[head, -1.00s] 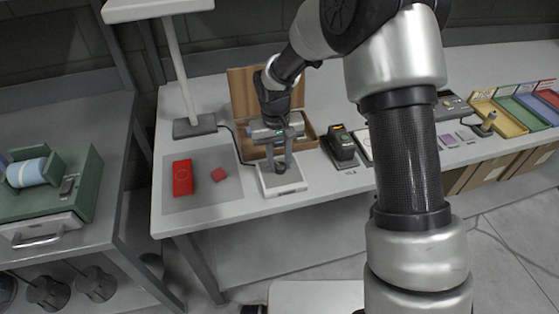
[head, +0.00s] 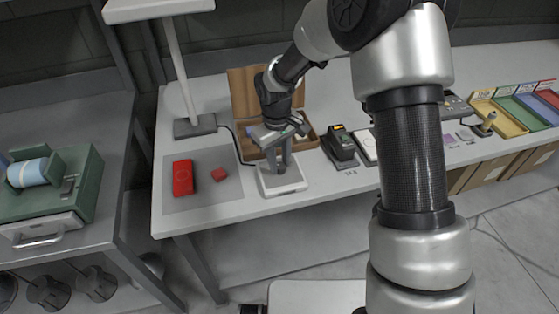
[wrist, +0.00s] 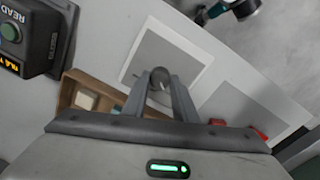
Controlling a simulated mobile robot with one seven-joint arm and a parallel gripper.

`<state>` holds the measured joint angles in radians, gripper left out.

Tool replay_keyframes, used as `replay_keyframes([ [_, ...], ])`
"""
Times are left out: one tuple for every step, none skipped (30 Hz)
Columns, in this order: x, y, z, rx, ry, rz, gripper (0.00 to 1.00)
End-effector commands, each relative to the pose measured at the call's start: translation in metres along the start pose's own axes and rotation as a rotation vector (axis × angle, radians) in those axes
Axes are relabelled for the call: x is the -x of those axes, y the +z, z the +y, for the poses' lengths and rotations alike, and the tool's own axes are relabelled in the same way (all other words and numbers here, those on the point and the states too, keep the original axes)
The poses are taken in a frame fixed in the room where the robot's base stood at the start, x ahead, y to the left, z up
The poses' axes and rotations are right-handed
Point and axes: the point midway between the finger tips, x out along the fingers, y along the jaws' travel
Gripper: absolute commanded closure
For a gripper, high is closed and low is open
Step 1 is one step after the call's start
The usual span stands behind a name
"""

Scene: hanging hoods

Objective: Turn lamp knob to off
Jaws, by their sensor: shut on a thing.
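The lamp, with a white post and dark base (head: 195,126), stands at the back left of the table. A cable runs from it toward a white control box (head: 282,187) near the table's front edge. My gripper (head: 279,165) points down over this box, its fingers closed around the small dark knob on top.
An open wooden case (head: 241,95) stands right behind my gripper. A black device with a green button (head: 340,147) is close on the right. A red box (head: 183,178) and a small red block (head: 219,174) lie on a grey mat to the left.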

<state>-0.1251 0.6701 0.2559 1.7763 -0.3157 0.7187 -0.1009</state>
Motion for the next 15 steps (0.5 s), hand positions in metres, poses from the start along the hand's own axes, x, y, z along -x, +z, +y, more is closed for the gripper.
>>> replay_keyframes([
  [0.0008,-0.0006,0.0005,0.002,0.002,0.002,0.97],
  [0.0007,-0.0006,0.0005,0.002,0.002,0.002,0.97],
  [0.0008,-0.0006,0.0005,0.002,0.002,0.002,0.97],
  [0.0008,-0.0006,0.0005,0.002,0.002,0.002,0.97],
  [0.0008,-0.0006,0.0005,0.002,0.002,0.002,0.97],
  [0.0008,-0.0006,0.0005,0.002,0.002,0.002,0.97],
  [0.0008,-0.0006,0.0005,0.002,0.002,0.002,0.73],
  [0.0008,-0.0006,0.0005,0.002,0.002,0.002,0.68],
  [0.0007,-0.0006,0.0005,0.001,0.002,0.001,0.61],
  [0.0007,-0.0005,0.0004,0.001,0.001,0.001,0.56],
  [0.0006,-0.0005,0.0004,0.001,0.001,0.001,0.56],
  [0.0006,-0.0004,0.0003,0.001,0.001,0.001,0.56],
  [0.0005,-0.0004,0.0003,0.001,0.001,0.001,0.56],
  [0.0004,-0.0003,0.0003,0.000,0.001,0.001,0.56],
  [0.0004,-0.0003,0.0002,0.000,0.001,0.000,0.56],
])
